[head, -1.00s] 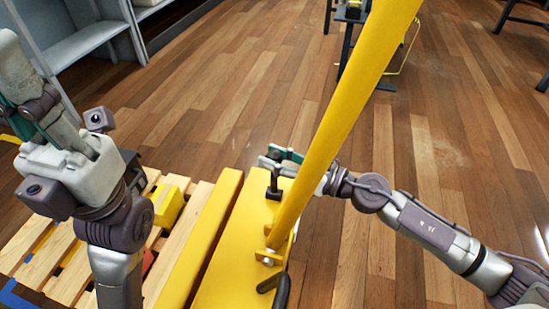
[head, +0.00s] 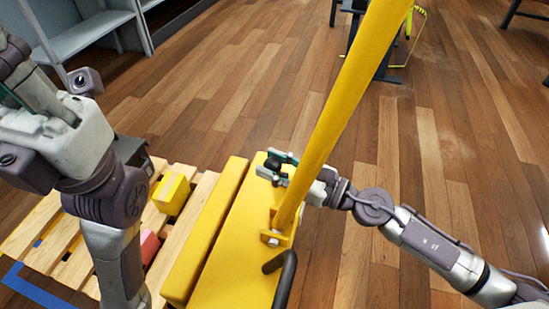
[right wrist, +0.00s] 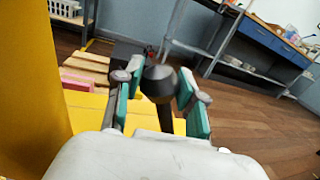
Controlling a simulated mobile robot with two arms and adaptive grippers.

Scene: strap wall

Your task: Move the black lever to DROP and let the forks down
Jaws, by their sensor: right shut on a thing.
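The black lever (head: 272,163) stands on the yellow pallet-truck body (head: 235,265), left of the slanted yellow handle bar (head: 345,110). My right gripper (head: 279,167) is shut on the lever near its round top. In the right wrist view, the dark knob (right wrist: 159,80) sits between the green-padded fingers (right wrist: 160,95), with its stem running down. No DROP marking can be read. The forks cannot be made out clearly. My left gripper (head: 14,75) is raised at the far left, partly cut off and away from the lever; its jaws are unclear.
A wooden pallet (head: 45,212) lies at the left, with a yellow block (head: 172,194) and a red item (head: 149,246) on it. A black looped handle (head: 287,280) is at the truck's near end. Grey shelving (head: 85,35) stands at the back left.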

